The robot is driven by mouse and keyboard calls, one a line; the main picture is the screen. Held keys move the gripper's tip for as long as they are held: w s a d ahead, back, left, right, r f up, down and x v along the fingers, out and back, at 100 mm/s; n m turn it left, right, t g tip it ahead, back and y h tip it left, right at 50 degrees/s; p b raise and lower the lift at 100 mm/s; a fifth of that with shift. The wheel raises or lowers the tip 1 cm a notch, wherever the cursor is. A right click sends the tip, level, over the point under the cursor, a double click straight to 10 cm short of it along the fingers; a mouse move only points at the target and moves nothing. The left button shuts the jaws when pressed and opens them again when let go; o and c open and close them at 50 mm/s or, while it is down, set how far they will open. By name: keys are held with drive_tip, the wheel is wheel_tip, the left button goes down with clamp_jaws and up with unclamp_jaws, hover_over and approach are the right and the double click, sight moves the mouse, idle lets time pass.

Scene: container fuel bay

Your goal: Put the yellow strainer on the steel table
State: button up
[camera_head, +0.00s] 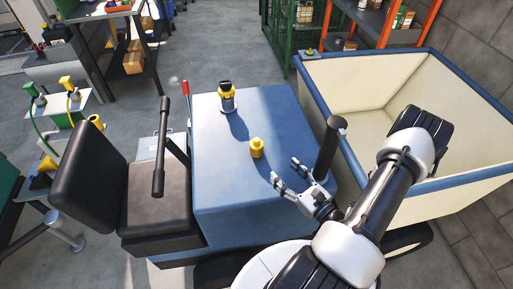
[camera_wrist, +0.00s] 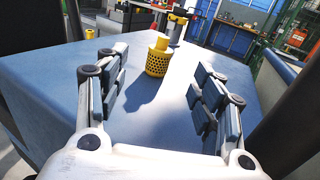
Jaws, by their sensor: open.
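The yellow strainer (camera_head: 257,148) stands upright on the flat blue top of a vehicle-like block (camera_head: 215,185). In the wrist view the strainer (camera_wrist: 157,60) shows a perforated body and a narrower top, ahead of and between my fingers. My gripper (camera_head: 284,171) is open and empty, above the blue top and just short of the strainer, not touching it. A light metal-looking table (camera_head: 72,116) at the left holds yellow-topped items; I cannot tell whether it is the steel table. A dark-legged workbench (camera_head: 97,12) stands at the upper left.
A yellow-and-black object (camera_head: 227,98) stands behind the strainer on the blue top. A dark upright post (camera_head: 329,150) is close beside my gripper. A blue-rimmed cream bin (camera_head: 350,85) is at the right. A black seat (camera_head: 155,198) and red-tipped lever (camera_head: 186,92) are at the left.

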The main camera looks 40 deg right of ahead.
sight(258, 145)
drive_tip(key=shift+w+d+f, duration=0.15)
drive_tip(key=shift+f, duration=0.05)
drive_tip(key=w+b, duration=0.2)
drive_tip(key=w, duration=1.2)
drive_tip(key=w+b, duration=0.1)
drive_tip(key=w, duration=0.1)
drive_tip(key=shift+w+d+f+b, duration=0.1)
drive_tip(key=shift+f+b, duration=0.2)
drive_tip(key=shift+f, duration=0.1)
drive_tip(key=shift+w, duration=0.4)
drive_tip(key=shift+c, duration=0.6)
drive_tip(key=c, duration=1.1)
drive_tip(key=shift+r, duration=0.1)
drive_tip(key=shift+c, duration=0.2)
